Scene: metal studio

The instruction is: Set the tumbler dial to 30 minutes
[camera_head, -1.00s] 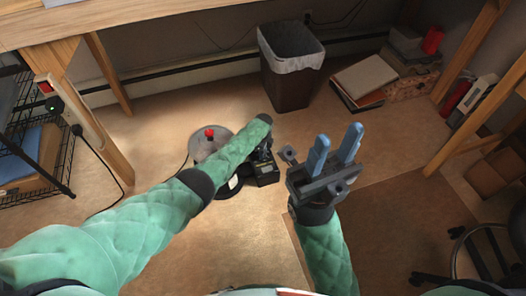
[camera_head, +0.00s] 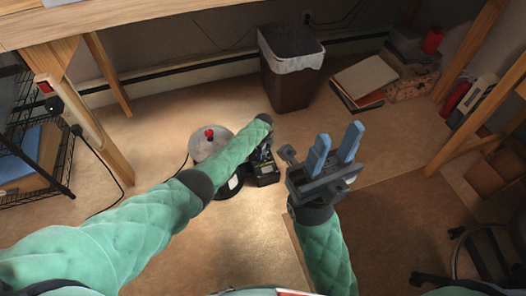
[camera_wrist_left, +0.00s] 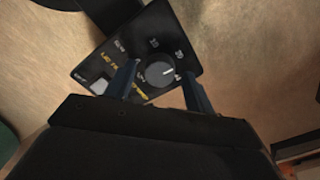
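The tumbler's black control box (camera_wrist_left: 135,50) fills the top middle of the left wrist view. Its round dial (camera_wrist_left: 160,73) has a white pointer mark aimed roughly right; the printed numbers around it are small and hard to read. My left gripper (camera_wrist_left: 158,76) is open, one finger on each side of the dial, with gaps visible; contact cannot be told. In the head view, my left forearm partly covers the box (camera_head: 266,172) and the round tumbler base with a red knob (camera_head: 209,133). My right gripper (camera_head: 335,143) is open and empty, to the right of the box.
A dark bin with a white liner (camera_head: 291,65) stands behind the box. Books (camera_head: 362,78) lie at the back right. A wire rack (camera_head: 30,140) stands at the left. A chair base (camera_head: 490,245) is at the lower right. Floor around the box is mostly clear.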

